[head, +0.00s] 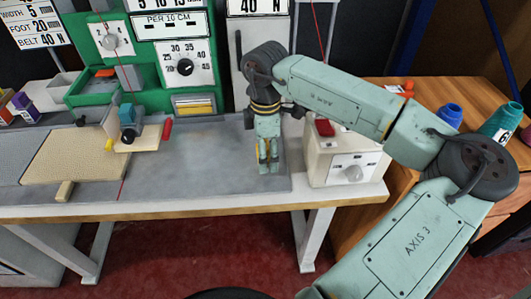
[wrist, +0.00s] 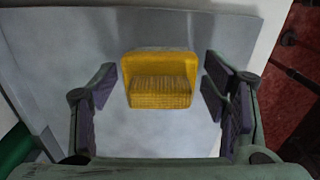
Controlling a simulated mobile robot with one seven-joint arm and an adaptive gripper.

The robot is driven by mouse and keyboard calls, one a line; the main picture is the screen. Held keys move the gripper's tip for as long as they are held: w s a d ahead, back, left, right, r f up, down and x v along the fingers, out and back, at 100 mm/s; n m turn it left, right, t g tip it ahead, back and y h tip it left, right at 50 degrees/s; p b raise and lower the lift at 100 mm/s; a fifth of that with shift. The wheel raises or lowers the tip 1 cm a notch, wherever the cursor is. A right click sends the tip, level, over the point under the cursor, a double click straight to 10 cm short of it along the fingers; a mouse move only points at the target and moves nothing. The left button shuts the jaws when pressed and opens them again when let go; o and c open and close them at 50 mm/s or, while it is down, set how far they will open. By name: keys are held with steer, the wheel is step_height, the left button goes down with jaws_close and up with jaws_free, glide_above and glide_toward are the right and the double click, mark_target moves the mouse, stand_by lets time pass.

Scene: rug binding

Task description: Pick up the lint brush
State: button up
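A yellow block with a rounded back and a ribbed, textured front, which looks like the lint brush (wrist: 160,80), lies on the grey bench top in the wrist view. My gripper (wrist: 159,88) is open, with one dark-padded finger on each side of the brush and a clear gap at both sides. In the head view my gripper (head: 268,166) points down at the bench, left of the white box. The brush is mostly hidden there behind the fingers; only bits of yellow show.
A white box (head: 345,160) with a knob and red switch stands just right of my gripper. To the left are a small machine (head: 128,125) and a beige rug (head: 80,155). A green control panel (head: 185,68) rises behind. The grey bench top (head: 210,165) left of my gripper is clear.

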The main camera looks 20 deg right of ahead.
steer(key=c, duration=1)
steer(key=shift+r+b, duration=0.5)
steer(key=shift+r, duration=0.4)
steer(key=shift+s+a+r+b, duration=0.15)
steer(key=shift+s+r+b, duration=0.4)
steer(key=shift+r, duration=0.25)
steer(key=s+a+b, duration=0.1)
steer(key=s+a, duration=0.1)
steer(key=s, duration=0.2)
steer(key=s+a+r+b, duration=0.1)
steer(key=s+a, duration=0.1)
steer(key=s, duration=0.3)
steer(key=s+a+b, duration=0.2)
steer(key=s, duration=0.2)
steer(key=shift+s+a+r, duration=0.2)
steer(key=shift+s+r, duration=0.05)
steer(key=shift+r, duration=0.1)
steer(key=o, duration=0.5)
steer(key=c, duration=0.3)
